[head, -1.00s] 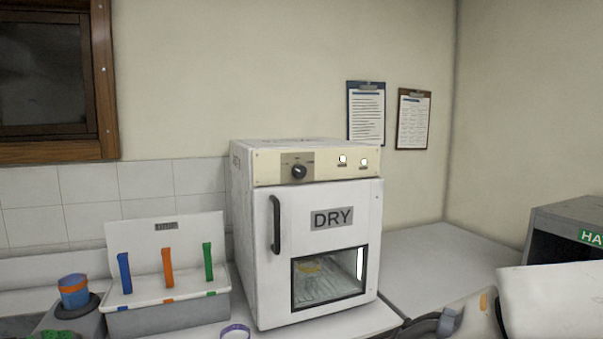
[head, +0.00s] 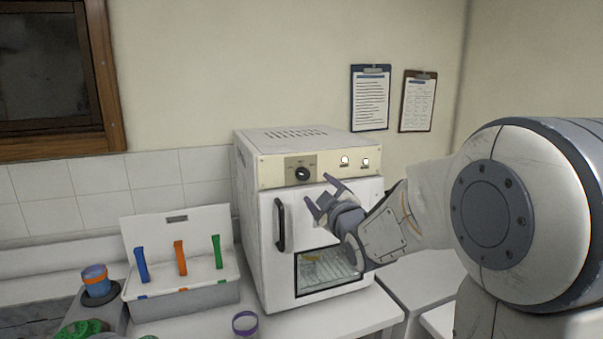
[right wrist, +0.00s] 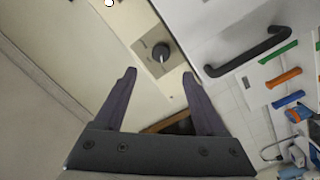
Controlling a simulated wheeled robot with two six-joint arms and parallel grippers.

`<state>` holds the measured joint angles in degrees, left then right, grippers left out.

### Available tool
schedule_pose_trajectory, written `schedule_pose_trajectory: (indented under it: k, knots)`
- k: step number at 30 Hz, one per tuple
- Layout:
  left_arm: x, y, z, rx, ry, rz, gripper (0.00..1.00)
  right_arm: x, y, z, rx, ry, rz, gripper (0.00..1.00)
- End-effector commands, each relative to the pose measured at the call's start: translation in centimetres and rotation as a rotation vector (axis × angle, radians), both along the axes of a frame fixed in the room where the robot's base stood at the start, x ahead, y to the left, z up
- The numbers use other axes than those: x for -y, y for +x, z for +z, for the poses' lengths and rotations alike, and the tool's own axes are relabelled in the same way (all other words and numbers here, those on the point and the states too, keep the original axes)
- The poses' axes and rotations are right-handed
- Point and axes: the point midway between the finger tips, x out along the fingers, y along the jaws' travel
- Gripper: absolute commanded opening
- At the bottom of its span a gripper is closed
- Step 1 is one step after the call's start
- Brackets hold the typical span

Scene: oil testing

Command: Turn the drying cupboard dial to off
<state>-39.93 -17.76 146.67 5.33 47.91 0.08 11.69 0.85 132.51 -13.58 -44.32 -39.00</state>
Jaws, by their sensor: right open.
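The drying cupboard (head: 262,255) is a white box on the bench with a cream panel along its top front. Its black dial (head: 302,174) sits on a grey plate at the panel's left. The dial also shows in the right wrist view (right wrist: 161,52), with a pale pointer line; I cannot read the labels. My right gripper (head: 322,195) is open and empty, in front of the cupboard just below and right of the dial, apart from it. In the right wrist view the dial lies ahead, between and beyond the open fingers (right wrist: 158,82). My left gripper is not in view.
The cupboard door is shut; its black handle (head: 281,224) stands out below the dial. A white rack (head: 185,290) with blue, orange and green strips stands left. A purple-rimmed ring (head: 245,323) lies in front. Two clipboards hang on the wall.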

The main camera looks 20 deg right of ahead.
Motion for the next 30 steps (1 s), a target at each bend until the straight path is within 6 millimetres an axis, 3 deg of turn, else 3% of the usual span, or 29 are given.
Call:
schedule_pose_trajectory:
  k: [16,21,30]
  knots:
    - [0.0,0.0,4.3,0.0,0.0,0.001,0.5,0.2,8.5,0.2,-0.003,0.002,0.001,0.73]
    - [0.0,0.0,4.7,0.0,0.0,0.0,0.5,0.2,9.7,0.0,-0.004,0.002,0.002,0.73]
    - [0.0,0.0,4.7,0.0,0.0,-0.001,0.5,0.2,9.8,-0.1,-0.002,0.003,0.002,0.73]
